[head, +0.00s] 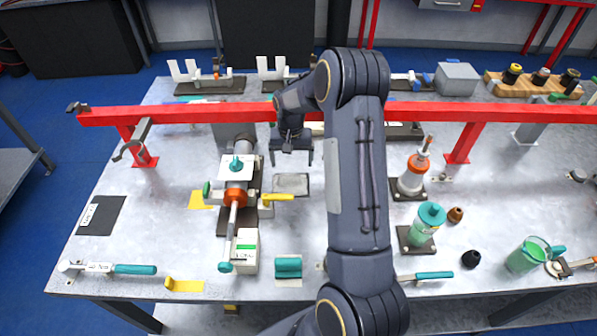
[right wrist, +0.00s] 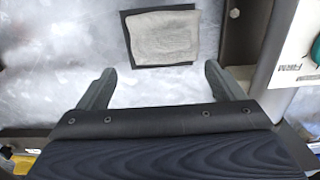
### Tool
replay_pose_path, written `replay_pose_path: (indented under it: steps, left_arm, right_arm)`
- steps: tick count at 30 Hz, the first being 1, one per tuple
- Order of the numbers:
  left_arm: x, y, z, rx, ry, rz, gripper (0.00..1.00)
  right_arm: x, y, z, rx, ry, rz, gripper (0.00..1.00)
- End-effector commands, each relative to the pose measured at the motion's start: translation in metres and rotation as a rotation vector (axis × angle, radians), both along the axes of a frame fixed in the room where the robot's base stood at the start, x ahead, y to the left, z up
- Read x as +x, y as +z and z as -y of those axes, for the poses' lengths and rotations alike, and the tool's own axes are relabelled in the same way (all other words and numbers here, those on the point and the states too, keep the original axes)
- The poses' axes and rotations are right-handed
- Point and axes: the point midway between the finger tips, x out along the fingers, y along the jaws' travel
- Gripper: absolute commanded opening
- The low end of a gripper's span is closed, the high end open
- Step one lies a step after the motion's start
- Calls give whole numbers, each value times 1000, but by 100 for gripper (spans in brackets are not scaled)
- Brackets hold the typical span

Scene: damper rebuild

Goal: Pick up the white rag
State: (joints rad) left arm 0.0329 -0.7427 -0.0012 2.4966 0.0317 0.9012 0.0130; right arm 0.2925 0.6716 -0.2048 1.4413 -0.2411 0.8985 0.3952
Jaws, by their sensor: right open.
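The white rag (right wrist: 163,38), a folded pale grey-white cloth, lies flat on a thin dark mat (right wrist: 128,20) in the right wrist view. In the head view the rag (head: 291,184) lies near the middle of the bench, just in front of the red rail. My right gripper (head: 291,158) is open and empty, pointing down beside the rag on its far side. In the right wrist view the fingers of my right gripper (right wrist: 160,78) are spread wide, with bare metal between them, and the rag lies beyond the tips, not touched. My left gripper is not in view.
A red rail (head: 210,113) crosses the bench behind the rag. A clamped damper (head: 236,196) stands close on the left, with a yellow-handled tool (head: 279,197) next to the rag. A green-labelled box (head: 246,251) is nearer the front. My right arm covers the bench to the right.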

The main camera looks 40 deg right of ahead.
Motion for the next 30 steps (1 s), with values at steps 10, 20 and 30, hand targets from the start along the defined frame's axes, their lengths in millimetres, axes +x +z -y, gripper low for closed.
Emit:
replay_pose_path:
  steps: [10,20,30]
  left_arm:
    - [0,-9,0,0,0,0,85]
    - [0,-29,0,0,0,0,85]
    - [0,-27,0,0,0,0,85]
  right_arm:
    - [1,-36,-2,0,1,-3,89]
    - [2,-79,-4,1,1,-2,89]
    - [2,-78,-4,1,2,-1,72]
